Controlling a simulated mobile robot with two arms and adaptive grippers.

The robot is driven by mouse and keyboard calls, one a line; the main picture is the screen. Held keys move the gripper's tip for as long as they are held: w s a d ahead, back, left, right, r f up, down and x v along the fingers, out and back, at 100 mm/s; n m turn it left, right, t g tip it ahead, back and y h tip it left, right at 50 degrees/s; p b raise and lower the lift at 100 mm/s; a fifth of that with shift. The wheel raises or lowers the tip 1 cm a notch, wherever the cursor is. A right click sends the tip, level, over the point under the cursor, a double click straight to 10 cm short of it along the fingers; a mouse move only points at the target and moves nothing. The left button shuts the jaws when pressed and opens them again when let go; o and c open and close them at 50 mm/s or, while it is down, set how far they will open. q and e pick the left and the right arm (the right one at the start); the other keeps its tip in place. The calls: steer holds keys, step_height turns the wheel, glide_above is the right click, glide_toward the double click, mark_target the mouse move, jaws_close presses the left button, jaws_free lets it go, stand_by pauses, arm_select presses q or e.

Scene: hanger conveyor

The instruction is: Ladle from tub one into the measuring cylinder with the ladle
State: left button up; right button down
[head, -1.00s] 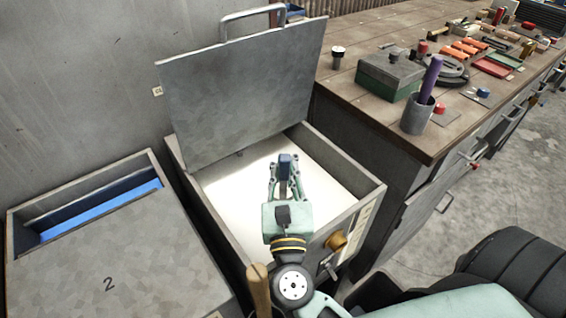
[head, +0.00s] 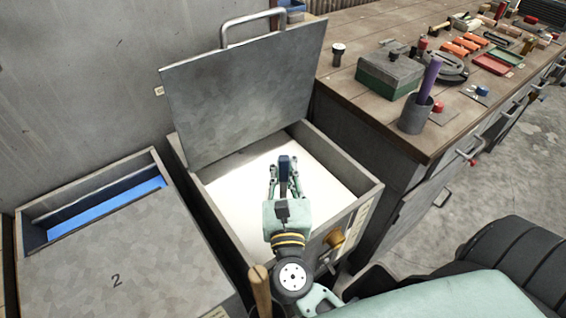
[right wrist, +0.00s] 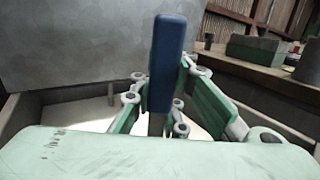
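My right gripper (head: 284,180) is over the open tub (head: 338,162) in the head view, its fingers closed around an upright blue handle (head: 285,170). I take this as the ladle; the blue handle (right wrist: 168,62) also stands between the fingers in the right wrist view, with a grey shaft below it. The ladle's bowl is hidden. The tub holds a smooth white content (head: 235,178), and its grey lid (head: 245,95) is raised at the back. No number shows on this tub. I cannot make out a measuring cylinder. My left gripper is out of view.
A closed tub marked 2 (head: 120,270) stands at the left, with a blue-lined slot behind it. A workbench (head: 345,85) at the right carries a green box (head: 390,75), a grey cup (head: 415,115) with a purple stick and several tools. A wooden handle (head: 260,290) shows at the bottom.

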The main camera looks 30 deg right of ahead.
steer(key=shift+f+g+y+p, duration=0.3)
steer(key=shift+f+g+p, duration=0.3)
steer(key=shift+f+p, duration=0.9)
steer(key=shift+f, duration=0.2)
steer(key=shift+w+r, duration=0.1)
step_height(320, 180, up, 20)
steer(key=f+p, duration=0.1)
steer(key=p, duration=1.6)
glide_above(283, 185)
steer(key=x, duration=0.3)
steer(key=shift+r, duration=0.2)
